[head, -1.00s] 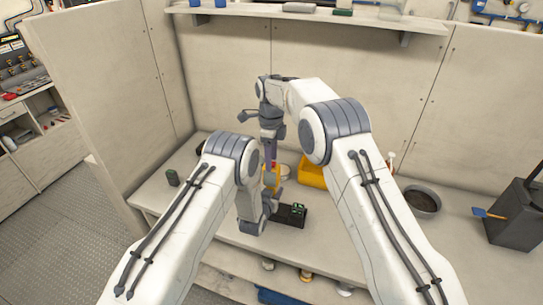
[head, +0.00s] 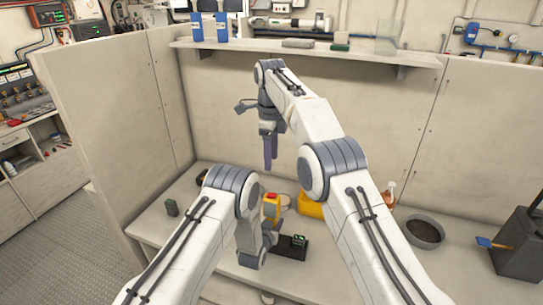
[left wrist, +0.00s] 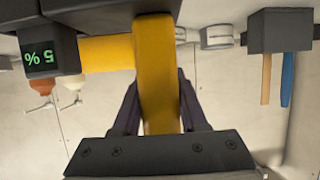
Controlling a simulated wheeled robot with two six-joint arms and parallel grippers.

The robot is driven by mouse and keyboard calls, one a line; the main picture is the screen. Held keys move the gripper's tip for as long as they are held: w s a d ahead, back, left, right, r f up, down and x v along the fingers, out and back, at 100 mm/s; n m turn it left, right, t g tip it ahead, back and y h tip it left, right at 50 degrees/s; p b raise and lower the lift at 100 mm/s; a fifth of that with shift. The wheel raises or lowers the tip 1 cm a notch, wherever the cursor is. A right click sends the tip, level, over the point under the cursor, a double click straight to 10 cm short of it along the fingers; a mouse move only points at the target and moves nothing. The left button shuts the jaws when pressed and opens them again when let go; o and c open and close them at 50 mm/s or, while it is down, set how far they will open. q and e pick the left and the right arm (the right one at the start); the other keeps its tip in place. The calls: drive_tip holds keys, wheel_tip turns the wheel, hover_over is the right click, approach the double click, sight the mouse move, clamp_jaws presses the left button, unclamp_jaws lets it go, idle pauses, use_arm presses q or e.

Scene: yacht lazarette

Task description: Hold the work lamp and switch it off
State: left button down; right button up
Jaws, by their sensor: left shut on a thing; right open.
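The work lamp (head: 271,211) is yellow with a red top part and stands above the bench in the head view, partly hidden by my left arm. In the left wrist view a yellow upright bar of the lamp (left wrist: 156,65) sits between the dark fingers of my left gripper (left wrist: 158,115), which is shut on it. A dark box with a green "5 %" display (left wrist: 42,55) shows beside it; I cannot tell whether it joins the lamp. My right gripper (head: 270,150) is open and empty, fingers pointing down, above and apart from the lamp.
A shelf (head: 300,53) runs along the back wall.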

use_arm(q)
drive_tip(key=shift+c, duration=1.8)
unclamp_jaws()
